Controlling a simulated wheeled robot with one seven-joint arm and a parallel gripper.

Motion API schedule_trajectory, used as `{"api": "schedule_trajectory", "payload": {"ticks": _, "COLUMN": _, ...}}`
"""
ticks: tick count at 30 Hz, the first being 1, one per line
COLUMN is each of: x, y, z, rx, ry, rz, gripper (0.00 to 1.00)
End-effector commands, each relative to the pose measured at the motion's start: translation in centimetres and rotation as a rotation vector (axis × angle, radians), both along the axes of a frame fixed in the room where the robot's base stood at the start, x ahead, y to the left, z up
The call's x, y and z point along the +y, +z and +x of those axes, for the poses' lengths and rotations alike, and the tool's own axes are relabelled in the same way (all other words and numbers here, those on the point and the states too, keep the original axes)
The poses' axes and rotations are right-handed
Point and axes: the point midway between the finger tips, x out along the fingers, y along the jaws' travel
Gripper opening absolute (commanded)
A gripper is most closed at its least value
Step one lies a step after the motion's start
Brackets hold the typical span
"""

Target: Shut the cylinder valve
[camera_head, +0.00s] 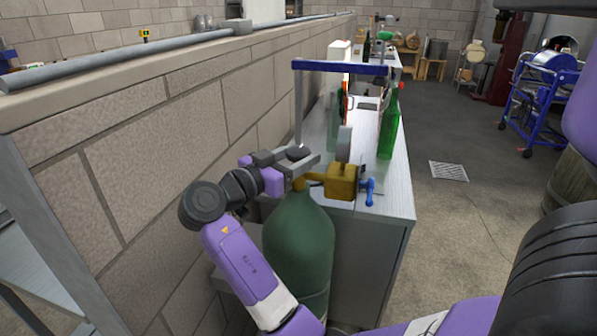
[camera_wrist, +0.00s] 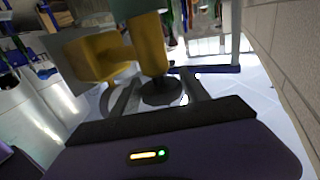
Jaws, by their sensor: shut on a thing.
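The green gas cylinder (camera_head: 298,245) stands upright against the front of a grey cabinet. Its brass valve (camera_head: 299,184) is at the top, with a brass regulator block (camera_head: 342,182), a round gauge (camera_head: 344,142) and a blue handle (camera_head: 369,190) to the right. My gripper (camera_head: 305,161) reaches in from the left above the cylinder. Its fingers are shut on the dark round valve knob (camera_head: 299,152). In the wrist view the knob (camera_wrist: 161,90) lies between the two fingers, with the brass valve (camera_wrist: 150,42) right beside it. The knob's turn position cannot be told.
A brick wall (camera_head: 150,145) runs close along the left. A blue-topped bar frame (camera_head: 340,68) and a green bottle (camera_head: 389,125) stand on the cabinet top (camera_head: 398,185) behind the regulator. A blue trolley (camera_head: 540,100) is at the far right.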

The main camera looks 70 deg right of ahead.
Motion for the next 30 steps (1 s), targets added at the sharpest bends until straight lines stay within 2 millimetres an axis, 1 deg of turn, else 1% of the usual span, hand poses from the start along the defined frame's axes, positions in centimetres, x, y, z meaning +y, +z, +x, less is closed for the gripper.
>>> {"api": "schedule_trajectory", "payload": {"ticks": 1, "x": 0.0, "y": -0.68, "z": 0.18, "rx": -0.003, "ry": -0.043, "rz": 0.0, "gripper": 0.13}}
{"api": "schedule_trajectory", "payload": {"ticks": 9, "x": -0.01, "y": -0.46, "z": 0.09, "rx": -0.001, "ry": -0.257, "rz": 0.001, "gripper": 0.13}}
{"api": "schedule_trajectory", "payload": {"ticks": 15, "x": 0.0, "y": -0.29, "z": 0.07, "rx": 0.0, "ry": -0.365, "rz": 0.001, "gripper": 0.13}}
{"api": "schedule_trajectory", "payload": {"ticks": 22, "x": 0.01, "y": -0.17, "z": -0.02, "rx": 0.001, "ry": -0.432, "rz": 0.001, "gripper": 0.13}}
{"api": "schedule_trajectory", "payload": {"ticks": 30, "x": 0.03, "y": -0.07, "z": -0.06, "rx": 0.001, "ry": -0.45, "rz": 0.002, "gripper": 0.13}}
